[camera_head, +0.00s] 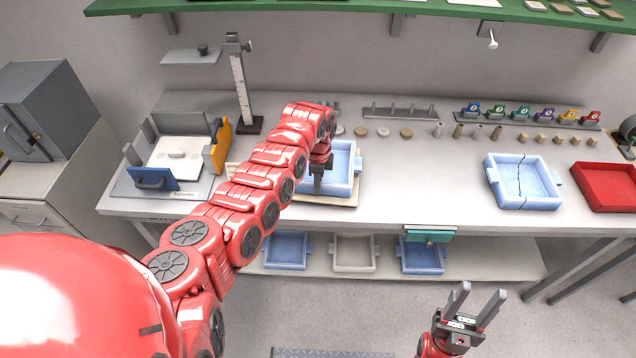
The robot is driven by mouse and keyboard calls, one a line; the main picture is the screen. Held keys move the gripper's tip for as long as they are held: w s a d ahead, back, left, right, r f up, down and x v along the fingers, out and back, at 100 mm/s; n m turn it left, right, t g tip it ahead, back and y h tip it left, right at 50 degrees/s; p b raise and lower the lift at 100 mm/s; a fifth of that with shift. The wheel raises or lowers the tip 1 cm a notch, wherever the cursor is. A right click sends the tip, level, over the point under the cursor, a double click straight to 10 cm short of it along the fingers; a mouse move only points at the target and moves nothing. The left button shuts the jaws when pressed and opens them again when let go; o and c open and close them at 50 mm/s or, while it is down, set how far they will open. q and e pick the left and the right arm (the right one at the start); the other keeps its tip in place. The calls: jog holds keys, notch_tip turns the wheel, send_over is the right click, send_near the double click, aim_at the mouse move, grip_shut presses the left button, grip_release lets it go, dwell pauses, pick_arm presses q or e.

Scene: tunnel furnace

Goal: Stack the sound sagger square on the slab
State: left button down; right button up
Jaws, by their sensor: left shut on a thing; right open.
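A light blue square sagger (343,189) with no crack in view sits on or just above the cream slab (345,201) near the middle of the table. My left arm covers much of its left side, so I cannot tell if it lies square or touches the slab. My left gripper (318,187) points down at the sagger's front wall and is shut on it. Another blue sagger (508,196) with a dark crack across it sits apart on the right of the table. My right gripper (474,306) is open and empty in front of the table.
A red tray (609,207) is at the right table edge. A press-like fixture (176,155) and a height gauge (240,90) stand at the left. Small discs and plugs line the back. More trays (354,252) sit on the lower shelf. The table between the two saggers is clear.

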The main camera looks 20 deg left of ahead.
pick_arm(q)
jog(key=c, duration=0.7)
grip_release()
jog(key=shift+c, duration=0.2)
jog(key=shift+w+r, duration=0.1)
jog(key=shift+r, duration=0.2)
notch_tip(320, 180, up, 7)
jog(key=b, duration=0.3)
jog(key=shift+r, duration=0.1)
notch_tip(320, 180, up, 10)
jog(key=b, duration=0.1)
jog(key=shift+f+b, duration=0.25)
jog(key=shift+b, duration=0.15)
jog(key=shift+s, duration=0.2)
